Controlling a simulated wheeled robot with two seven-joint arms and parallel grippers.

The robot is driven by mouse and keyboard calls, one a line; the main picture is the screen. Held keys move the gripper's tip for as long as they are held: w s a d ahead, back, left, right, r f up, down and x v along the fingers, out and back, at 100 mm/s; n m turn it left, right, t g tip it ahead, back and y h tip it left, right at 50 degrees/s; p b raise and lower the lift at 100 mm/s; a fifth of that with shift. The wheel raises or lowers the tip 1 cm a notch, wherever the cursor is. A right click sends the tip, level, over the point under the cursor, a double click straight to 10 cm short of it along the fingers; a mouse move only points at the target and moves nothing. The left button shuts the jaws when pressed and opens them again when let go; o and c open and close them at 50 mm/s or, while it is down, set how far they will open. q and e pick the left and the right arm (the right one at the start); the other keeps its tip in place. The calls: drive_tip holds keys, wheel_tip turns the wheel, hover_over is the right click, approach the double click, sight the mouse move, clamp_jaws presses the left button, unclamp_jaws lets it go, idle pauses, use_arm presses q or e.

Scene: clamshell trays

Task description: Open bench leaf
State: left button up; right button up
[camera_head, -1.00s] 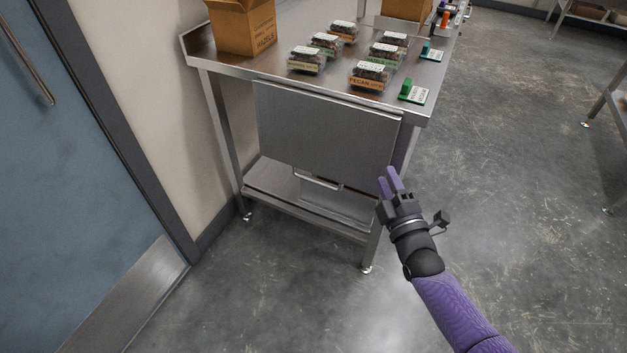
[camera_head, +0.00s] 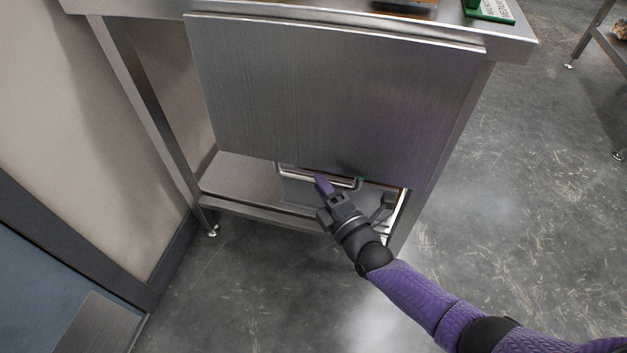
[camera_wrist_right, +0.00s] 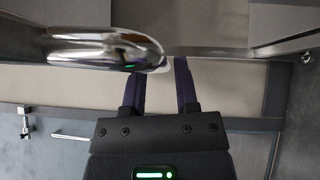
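The bench leaf (camera_head: 330,90) is a flat steel panel hanging down at the front of the bench. A chrome bar handle (camera_head: 345,182) shows at its lower edge; the same bar appears large and close in the right wrist view (camera_wrist_right: 100,48). My right gripper (camera_head: 320,182) is at the handle, below the leaf's lower edge. In the wrist view its two purple fingers (camera_wrist_right: 160,72) stand apart, with the curved end of the bar by the left fingertip. I cannot tell if they touch. My left gripper is not in view.
A lower shelf (camera_head: 240,180) and legs (camera_head: 150,115) frame the space below. Open floor (camera_head: 520,220) lies to the right; a wall is left.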

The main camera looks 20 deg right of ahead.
drive_tip(key=shift+b+x, duration=0.3)
drive_tip(key=shift+x, duration=0.65)
drive_tip(key=shift+w, duration=0.1)
clamp_jaws()
idle(0.5)
